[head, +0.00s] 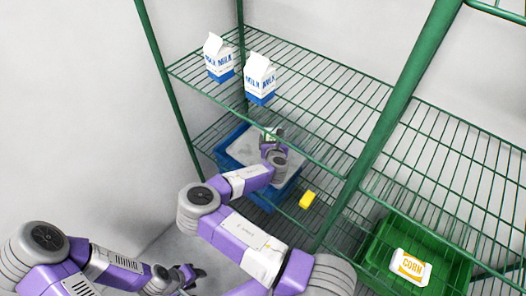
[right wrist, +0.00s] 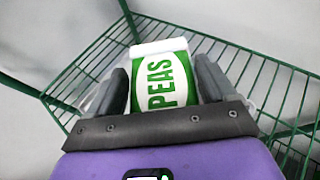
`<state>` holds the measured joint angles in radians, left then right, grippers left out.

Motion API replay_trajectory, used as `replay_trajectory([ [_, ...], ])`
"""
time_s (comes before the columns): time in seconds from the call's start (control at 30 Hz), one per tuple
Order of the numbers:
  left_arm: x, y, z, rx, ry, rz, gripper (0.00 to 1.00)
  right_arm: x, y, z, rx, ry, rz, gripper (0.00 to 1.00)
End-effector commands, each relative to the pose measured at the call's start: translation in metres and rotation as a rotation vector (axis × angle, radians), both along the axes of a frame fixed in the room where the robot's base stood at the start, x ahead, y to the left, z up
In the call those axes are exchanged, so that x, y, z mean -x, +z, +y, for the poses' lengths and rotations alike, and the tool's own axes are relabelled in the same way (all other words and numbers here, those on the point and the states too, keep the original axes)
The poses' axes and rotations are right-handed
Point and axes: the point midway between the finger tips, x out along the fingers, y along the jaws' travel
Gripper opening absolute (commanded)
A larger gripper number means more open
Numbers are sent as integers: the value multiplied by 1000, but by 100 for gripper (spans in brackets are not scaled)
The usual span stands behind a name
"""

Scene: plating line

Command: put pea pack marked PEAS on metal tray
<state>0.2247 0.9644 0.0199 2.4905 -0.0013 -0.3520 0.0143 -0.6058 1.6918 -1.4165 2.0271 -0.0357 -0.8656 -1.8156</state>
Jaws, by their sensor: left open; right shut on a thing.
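The green and white pea pack marked PEAS (right wrist: 160,82) is held upright in the picture between the two grey fingers of my right gripper (right wrist: 163,88) in the right wrist view. In the head view my right gripper (head: 273,143) reaches in over the blue crate, below the upper shelf; the pack is mostly hidden there. My left gripper (head: 190,276) is open and empty at the lower left, well away from the shelves. I cannot make out a metal tray in either view.
A blue crate (head: 232,164) with pale contents stands on the lower shelf. Two milk cartons (head: 219,60) (head: 260,80) stand on the upper wire shelf. A yellow block (head: 307,199) is right of the crate. A green crate (head: 372,252) holds a CORN pack (head: 411,267). Green posts frame the rack.

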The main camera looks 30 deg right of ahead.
Motion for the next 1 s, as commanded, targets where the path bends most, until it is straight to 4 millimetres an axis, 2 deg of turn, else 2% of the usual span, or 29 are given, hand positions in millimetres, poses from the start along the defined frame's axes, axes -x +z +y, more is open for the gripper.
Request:
replay_trajectory([
  [0.13, 0, 0, 0, 0, 0, 0, 43, 9, 12, 2, 0, 61, -2, 42],
  [0.23, 0, -2, 0, 0, 0, 0, 43, 11, 9, 3, 0, 79, -1, 42],
  [0.5, 0, -20, 0, 0, 0, 0, 43, 11, -34, 4, 1, 84, 1, 42],
  [0.67, 0, -25, 0, 0, 0, 0, 43, 10, -48, 4, 0, 83, -1, 42],
  [0.87, 0, -39, 0, 0, 0, 0, 43, 10, -82, 4, 0, 83, -1, 42],
  [1.0, 0, -40, 0, 0, 0, 0, 43, 10, -87, 4, 0, 82, -3, 42],
])
